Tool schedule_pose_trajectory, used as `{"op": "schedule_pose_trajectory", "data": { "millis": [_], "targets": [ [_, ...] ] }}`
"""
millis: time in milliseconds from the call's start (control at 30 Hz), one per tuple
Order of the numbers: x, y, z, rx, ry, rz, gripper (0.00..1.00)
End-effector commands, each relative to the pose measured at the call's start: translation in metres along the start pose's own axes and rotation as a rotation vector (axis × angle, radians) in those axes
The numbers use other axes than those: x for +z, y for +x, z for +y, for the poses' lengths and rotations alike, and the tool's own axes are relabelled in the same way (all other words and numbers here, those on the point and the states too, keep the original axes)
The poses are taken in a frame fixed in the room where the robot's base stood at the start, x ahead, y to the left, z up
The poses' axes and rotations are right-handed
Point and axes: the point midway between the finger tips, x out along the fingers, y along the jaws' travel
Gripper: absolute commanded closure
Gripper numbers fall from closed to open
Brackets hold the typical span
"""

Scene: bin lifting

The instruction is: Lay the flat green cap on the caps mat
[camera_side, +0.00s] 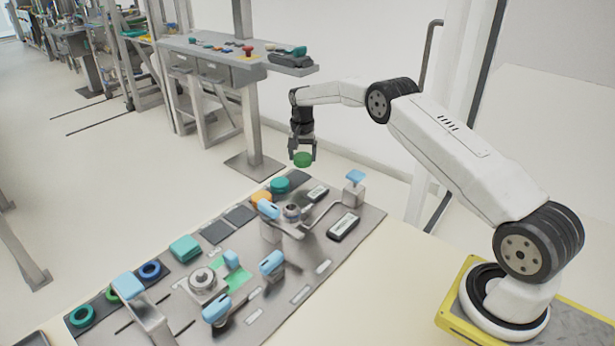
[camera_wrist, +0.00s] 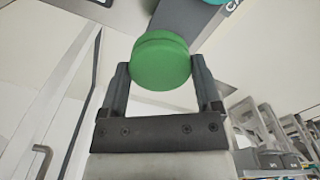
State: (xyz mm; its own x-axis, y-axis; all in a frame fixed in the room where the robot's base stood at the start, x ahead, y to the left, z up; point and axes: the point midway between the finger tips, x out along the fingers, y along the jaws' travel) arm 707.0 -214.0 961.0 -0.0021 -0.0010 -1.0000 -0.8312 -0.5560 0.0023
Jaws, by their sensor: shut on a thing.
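The flat green cap (camera_side: 302,159) is a round green disc held in the air above the far end of the grey work plate. My gripper (camera_side: 302,155) is shut on it, pointing down. In the wrist view the cap (camera_wrist: 161,61) sits between the two dark fingers of my gripper (camera_wrist: 161,75). A dark mat (camera_side: 277,190) at the plate's far end carries a teal round cap (camera_side: 280,185) and an orange round piece (camera_side: 261,198). Its label cannot be read in the side view. In the wrist view a dark mat corner (camera_wrist: 215,20) shows at the top, with lettering partly cut off.
Blue-handled clamps (camera_side: 271,263) stand along the plate. A blue-topped post (camera_side: 354,188) stands near the mat's right. A teal block (camera_side: 185,248) and several coloured rings (camera_side: 150,270) lie at the left. The air around the held cap is clear.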

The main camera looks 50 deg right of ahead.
Motion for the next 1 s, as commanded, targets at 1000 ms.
{"op": "schedule_pose_trajectory", "data": {
  "millis": [1000],
  "targets": [
    [-0.015, 0.024, -0.012, 0.0, 0.0, 0.0, 0.86]
  ]
}}
